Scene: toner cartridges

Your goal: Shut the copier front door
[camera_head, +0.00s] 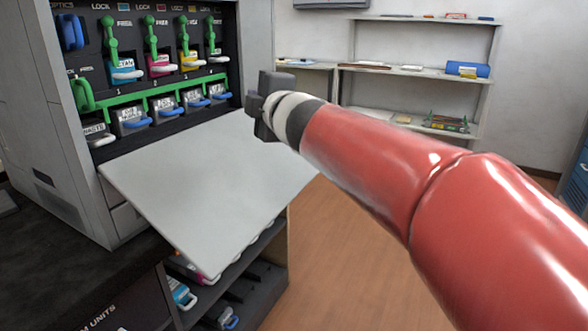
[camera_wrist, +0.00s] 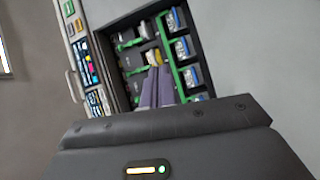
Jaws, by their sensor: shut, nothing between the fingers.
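The copier front door (camera_head: 215,180) is a flat pale grey panel. In the head view it hangs open, folded down and sticking out below the copier's dark cartridge bay (camera_head: 150,60). The bay holds toner cartridges with green levers and coloured handles; it also shows in the wrist view (camera_wrist: 150,60), beyond my gripper. My gripper (camera_head: 262,105) is at the end of my red arm, by the bay's right side and above the door's far right part. In the wrist view its fingers (camera_wrist: 160,85) are together and hold nothing. I cannot tell whether it touches the door.
A lower shelf unit (camera_head: 250,290) with spare cartridges stands below the door. A dark counter top (camera_head: 75,255) is at the left front. White wall shelves (camera_head: 420,70) stand at the back right. The wooden floor (camera_head: 345,270) right of the door is clear.

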